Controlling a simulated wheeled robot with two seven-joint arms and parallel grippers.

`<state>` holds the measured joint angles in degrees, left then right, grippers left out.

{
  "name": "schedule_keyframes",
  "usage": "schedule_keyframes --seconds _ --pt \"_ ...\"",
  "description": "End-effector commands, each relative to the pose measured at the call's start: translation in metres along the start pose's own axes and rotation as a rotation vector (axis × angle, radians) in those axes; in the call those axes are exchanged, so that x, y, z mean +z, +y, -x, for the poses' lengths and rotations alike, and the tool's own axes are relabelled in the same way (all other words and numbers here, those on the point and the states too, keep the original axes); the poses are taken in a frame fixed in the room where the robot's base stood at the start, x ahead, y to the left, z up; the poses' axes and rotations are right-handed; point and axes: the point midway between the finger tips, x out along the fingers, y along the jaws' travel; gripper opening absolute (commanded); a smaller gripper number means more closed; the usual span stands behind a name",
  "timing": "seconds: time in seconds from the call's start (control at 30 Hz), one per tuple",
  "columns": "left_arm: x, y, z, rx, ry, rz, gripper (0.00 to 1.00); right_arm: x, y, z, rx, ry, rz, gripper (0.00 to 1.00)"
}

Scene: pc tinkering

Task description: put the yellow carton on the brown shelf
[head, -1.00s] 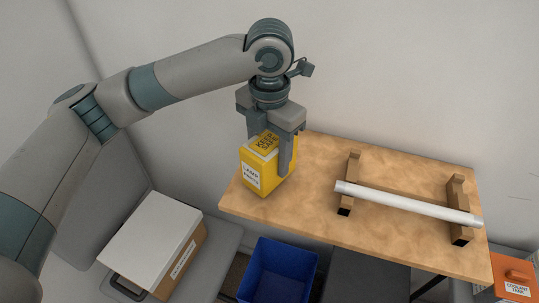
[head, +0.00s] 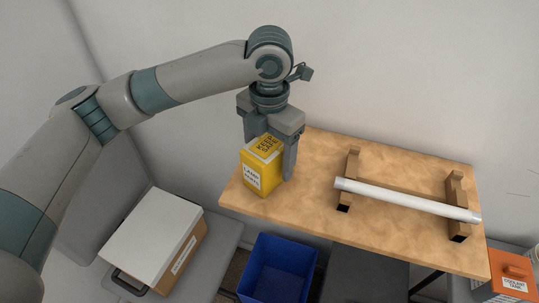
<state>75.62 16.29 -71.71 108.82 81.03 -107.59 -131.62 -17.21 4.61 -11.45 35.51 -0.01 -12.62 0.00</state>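The yellow carton (head: 262,172), labelled "LAMP PARTS" and "KEEP SAFE", stands upright at the left end of the brown shelf (head: 310,205). Its base appears to rest on the board. My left gripper (head: 270,150) points down over the carton, with a finger on either side of it. The right finger stands slightly off the carton's side, and the gripper looks open. The left finger is partly hidden behind the carton. My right gripper is not in view.
A white tube (head: 405,200) lies across two wooden stands on the shelf's right half. Below are a blue bin (head: 278,270), a white-lidded box (head: 153,232) and an orange coolant tank (head: 512,272). A wall stands behind the shelf.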

Motion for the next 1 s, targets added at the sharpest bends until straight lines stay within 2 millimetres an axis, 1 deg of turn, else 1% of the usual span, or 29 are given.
schedule_keyframes --seconds 0.17,0.27,0.37,0.7,0.83,1.0 --pt "0.001 0.000 0.009 0.001 -0.001 0.000 0.69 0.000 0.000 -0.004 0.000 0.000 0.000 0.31" --pt "0.001 0.000 0.020 0.001 -0.004 0.000 0.69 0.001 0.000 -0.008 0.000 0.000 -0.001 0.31" --pt "0.001 0.000 0.034 0.002 -0.003 0.000 0.69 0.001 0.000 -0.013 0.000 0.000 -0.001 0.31" --pt "0.001 0.000 0.094 0.001 -0.003 0.001 0.69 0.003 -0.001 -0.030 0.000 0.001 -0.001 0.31" --pt "0.001 0.000 0.111 0.001 -0.001 0.001 0.69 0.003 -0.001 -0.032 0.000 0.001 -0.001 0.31" --pt "0.000 0.000 0.120 0.001 0.000 0.000 0.69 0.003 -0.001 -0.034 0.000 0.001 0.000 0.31"
